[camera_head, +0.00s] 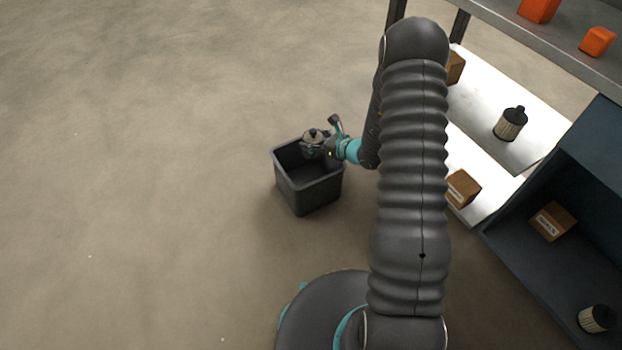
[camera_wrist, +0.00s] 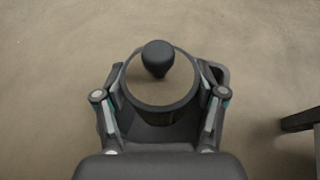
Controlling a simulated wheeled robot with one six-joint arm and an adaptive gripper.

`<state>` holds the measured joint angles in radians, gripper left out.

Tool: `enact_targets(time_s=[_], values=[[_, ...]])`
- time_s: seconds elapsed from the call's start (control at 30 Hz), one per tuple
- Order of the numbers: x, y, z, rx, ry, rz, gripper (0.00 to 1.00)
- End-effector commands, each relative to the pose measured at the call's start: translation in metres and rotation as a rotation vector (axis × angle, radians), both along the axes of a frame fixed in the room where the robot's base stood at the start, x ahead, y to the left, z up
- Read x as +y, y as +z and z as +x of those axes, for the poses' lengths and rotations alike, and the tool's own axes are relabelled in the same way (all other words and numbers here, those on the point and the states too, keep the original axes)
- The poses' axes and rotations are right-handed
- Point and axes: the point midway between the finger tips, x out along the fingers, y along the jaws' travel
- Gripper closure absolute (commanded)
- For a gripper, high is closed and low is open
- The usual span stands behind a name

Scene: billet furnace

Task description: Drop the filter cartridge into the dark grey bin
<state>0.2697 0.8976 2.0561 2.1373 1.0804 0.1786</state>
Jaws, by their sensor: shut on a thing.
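The dark grey bin (camera_head: 308,195) stands open on the floor, left of my arm in the head view. My gripper (camera_head: 322,146) is over the bin's far part, and it also shows in the wrist view (camera_wrist: 160,100). It is shut on the filter cartridge (camera_head: 314,136), which has a dark knob on top. In the wrist view the cartridge (camera_wrist: 160,107) sits between the two fingers, its round dark rim and knob towards the camera. Its lower part is hidden. The bin (camera_wrist: 158,135) shows partly behind it. The cartridge's exact height over the bin is hard to tell.
A second cartridge (camera_head: 510,123) stands on a pale shelf at the right, and another (camera_head: 597,318) is in a dark blue cabinet (camera_head: 545,190). Cardboard boxes (camera_head: 462,188) and orange blocks (camera_head: 597,41) are on the shelving. The floor left of the bin is clear.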

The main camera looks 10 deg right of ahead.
Motion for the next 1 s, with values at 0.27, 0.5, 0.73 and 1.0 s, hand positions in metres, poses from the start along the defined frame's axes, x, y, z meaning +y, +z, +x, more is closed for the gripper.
enact_targets(time_s=[0.27, 0.5, 0.73, 1.0], values=[[-0.005, -0.032, 0.031, 0.002, 0.06, -0.012, 0.69], [-0.005, -0.045, 0.032, 0.003, 0.063, -0.011, 0.69], [-0.005, -0.07, 0.032, 0.004, 0.062, -0.01, 0.69], [-0.005, -0.091, 0.032, 0.002, 0.062, -0.011, 0.69]])
